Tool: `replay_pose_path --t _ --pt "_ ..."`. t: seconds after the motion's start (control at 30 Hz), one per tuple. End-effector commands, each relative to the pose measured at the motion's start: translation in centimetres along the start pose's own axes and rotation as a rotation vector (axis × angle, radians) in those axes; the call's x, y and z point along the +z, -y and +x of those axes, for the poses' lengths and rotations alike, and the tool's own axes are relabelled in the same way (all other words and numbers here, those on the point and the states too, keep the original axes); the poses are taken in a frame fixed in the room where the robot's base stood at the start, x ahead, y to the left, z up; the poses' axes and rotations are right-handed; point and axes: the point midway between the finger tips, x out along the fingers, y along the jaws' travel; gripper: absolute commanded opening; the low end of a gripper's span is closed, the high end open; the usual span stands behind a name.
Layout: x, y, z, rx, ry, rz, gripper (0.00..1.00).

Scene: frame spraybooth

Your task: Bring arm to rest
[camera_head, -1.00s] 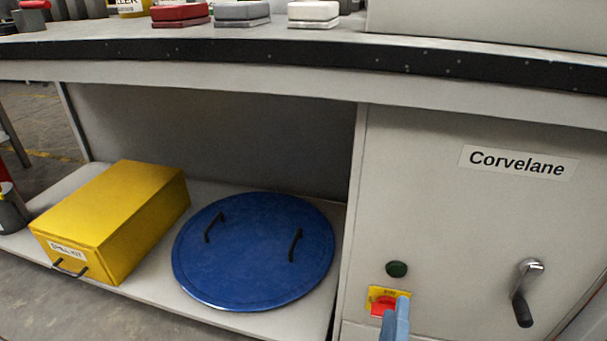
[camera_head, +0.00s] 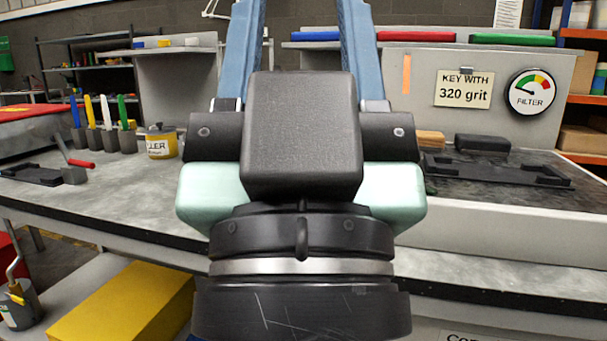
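My gripper (camera_head: 302,35) fills the middle of the head view, close to the camera and in front of the workbench (camera_head: 130,205). Its black and pale green body is low in the picture, and its two blue fingers point up. The fingers stand wide apart with only the background showing between them, so it is open. The fingertips run out of the top of the picture. The gripper body hides the middle of the bench.
A sanding station with a filter gauge (camera_head: 531,92) and a "320 grit" sign (camera_head: 464,89) stands right. Left are several coloured-handled tools, a yellow tin (camera_head: 161,142) and a red-handled tool (camera_head: 72,160). A yellow box (camera_head: 125,305) sits on the lower shelf.

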Motion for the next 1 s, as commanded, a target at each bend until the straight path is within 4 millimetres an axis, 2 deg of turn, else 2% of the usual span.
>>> replay_pose_path --t 0.03,1.0 --pt "-1.8 -0.1 2.0 0.001 0.0 -0.003 0.5" --pt "-21.5 0.0 22.9 0.002 0.002 -0.008 0.5"
